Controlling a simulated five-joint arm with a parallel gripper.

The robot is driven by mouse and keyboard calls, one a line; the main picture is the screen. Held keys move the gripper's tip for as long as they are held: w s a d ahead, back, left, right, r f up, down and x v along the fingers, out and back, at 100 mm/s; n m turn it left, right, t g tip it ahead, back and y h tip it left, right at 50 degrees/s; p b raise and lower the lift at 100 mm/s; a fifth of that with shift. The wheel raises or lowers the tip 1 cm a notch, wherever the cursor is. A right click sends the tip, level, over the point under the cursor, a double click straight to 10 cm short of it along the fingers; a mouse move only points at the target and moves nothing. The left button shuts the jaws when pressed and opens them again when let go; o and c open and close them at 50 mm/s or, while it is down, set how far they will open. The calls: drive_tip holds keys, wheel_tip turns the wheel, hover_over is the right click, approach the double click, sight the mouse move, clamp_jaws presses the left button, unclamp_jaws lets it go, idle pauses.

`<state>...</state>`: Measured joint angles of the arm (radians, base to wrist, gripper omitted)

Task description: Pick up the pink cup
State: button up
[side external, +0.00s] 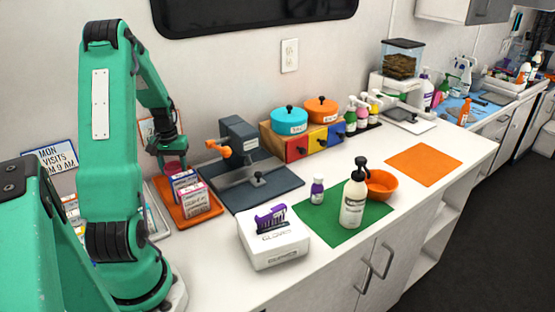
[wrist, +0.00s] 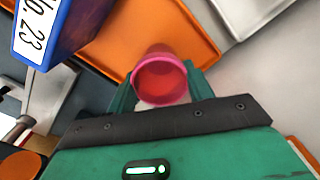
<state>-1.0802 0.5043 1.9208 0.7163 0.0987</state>
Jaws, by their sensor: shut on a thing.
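The pink cup (wrist: 162,80) is in the wrist view, between the two green fingers of my gripper (wrist: 161,90). The fingers touch it on both sides, and its open rim and inside face the camera. In the side external view the pink cup (side external: 174,167) is a small pink shape just under my gripper (side external: 171,153), over the back of the orange tray (side external: 196,217). My gripper is shut on the cup. I cannot tell from these views whether the cup's base touches the tray.
Small boxes (side external: 188,190) stand on the orange tray close to my gripper; a blue one (wrist: 60,30) shows at upper left in the wrist view. A grey clamp stand (side external: 240,145) stands to the right.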

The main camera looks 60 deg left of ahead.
drive_tip(key=shift+r, duration=0.15)
drive_tip(key=shift+d+r, duration=0.2)
drive_tip(key=shift+r, duration=0.3)
wheel_tip(320, 180, up, 10)
drive_tip(key=d, duration=1.9)
drive_tip(key=shift+d, duration=0.3)
drive_tip(key=shift+r, duration=0.2)
